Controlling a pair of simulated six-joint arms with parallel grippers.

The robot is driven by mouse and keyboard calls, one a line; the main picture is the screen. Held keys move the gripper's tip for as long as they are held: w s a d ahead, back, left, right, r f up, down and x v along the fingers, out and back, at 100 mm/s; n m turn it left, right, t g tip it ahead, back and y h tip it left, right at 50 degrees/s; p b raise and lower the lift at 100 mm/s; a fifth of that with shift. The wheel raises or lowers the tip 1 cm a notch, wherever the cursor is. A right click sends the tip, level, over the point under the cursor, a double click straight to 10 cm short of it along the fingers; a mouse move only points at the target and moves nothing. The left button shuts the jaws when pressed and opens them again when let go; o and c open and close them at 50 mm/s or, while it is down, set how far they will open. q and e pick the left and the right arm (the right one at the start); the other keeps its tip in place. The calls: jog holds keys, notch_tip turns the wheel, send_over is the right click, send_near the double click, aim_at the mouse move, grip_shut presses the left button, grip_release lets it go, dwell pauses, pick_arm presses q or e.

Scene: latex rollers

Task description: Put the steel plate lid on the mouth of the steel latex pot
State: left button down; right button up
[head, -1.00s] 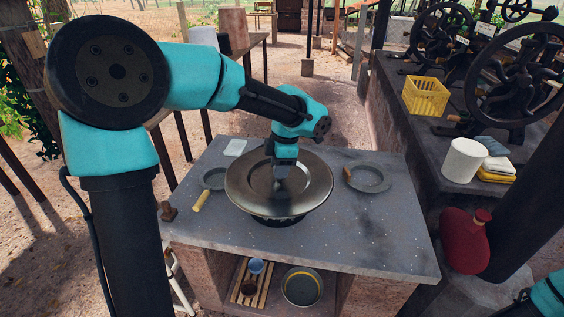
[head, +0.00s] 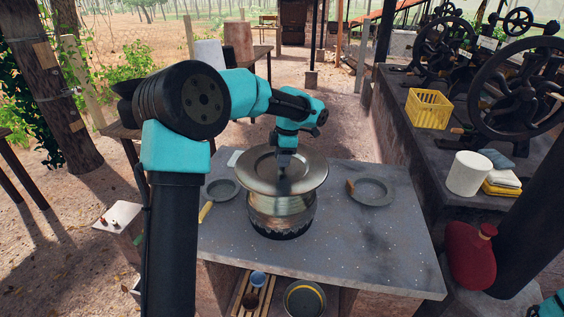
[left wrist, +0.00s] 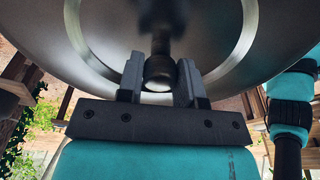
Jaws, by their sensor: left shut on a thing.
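The steel plate lid (head: 253,176) is a wide, round, shiny disc with a broad rim. It lies nearly level over the steel latex pot (head: 282,212), whose banded body and dark base stand on the grey table. The lid hides the pot's mouth, so I cannot tell whether it touches the rim or hovers just above it. My left gripper (head: 284,172) comes down from above and is shut on the lid's dark centre knob. In the left wrist view the two fingers (left wrist: 160,78) flank the knob, with the lid (left wrist: 275,35) filling the top. My right gripper is out of view.
A grey pan (head: 221,190) with a pale handle sits left of the pot. A grey dish (head: 373,192) sits to its right. The front and right of the tabletop (head: 380,255) are clear. A yellow basket (head: 428,108) and rollers stand on the right bench.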

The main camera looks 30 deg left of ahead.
pick_arm(q)
jog(key=shift+w+a, duration=0.35)
jog(key=shift+w, duration=0.25)
jog(key=shift+w+a, duration=0.35)
jog(key=shift+w, duration=0.2)
jog(key=shift+w+f, duration=0.1)
jog(key=shift+w+a+f, duration=0.1)
jog(key=shift+w+a, duration=0.1)
jog(key=shift+w, duration=0.05)
jog(key=shift+f, duration=1.65)
jog(key=shift+s+f, duration=0.1)
jog(key=shift+f, duration=0.05)
jog(key=c, duration=0.8)
grip_release()
jog(key=r, duration=0.4)
jog(key=d+r, duration=0.1)
jog(key=r, duration=0.3)
jog(key=w+r, duration=0.1)
jog(key=r, duration=0.3)
jog(key=shift+w+d, duration=0.1)
jog(key=shift+d, duration=0.1)
